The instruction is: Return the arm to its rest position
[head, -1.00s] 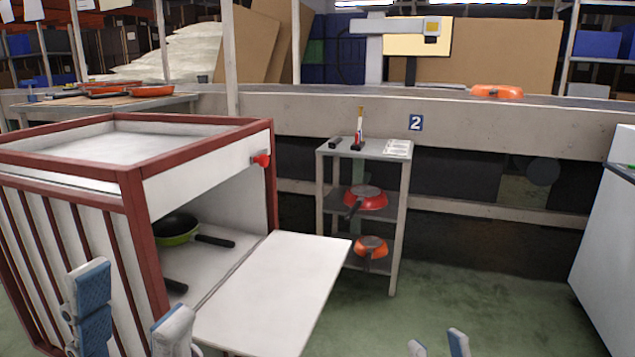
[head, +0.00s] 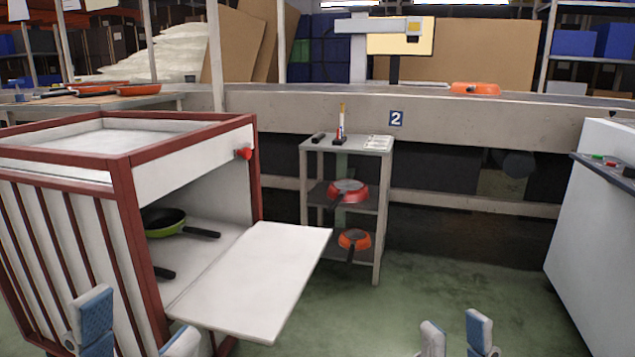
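My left gripper (head: 137,332) is at the bottom left, in front of the slatted side of the white box with a dark red frame (head: 124,180). Its two fingers are wide apart with nothing between them. My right gripper (head: 456,330) is at the bottom edge, right of centre, over green floor. Its fingers are apart and empty. Both wrists and most of both arms are out of view.
The box's white door panel (head: 258,280) lies open between my grippers. A green pan (head: 165,222) sits inside. A small shelf (head: 378,158) holds red and orange pans. A white cabinet (head: 595,230) stands at right. The conveyor (head: 290,108) runs behind.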

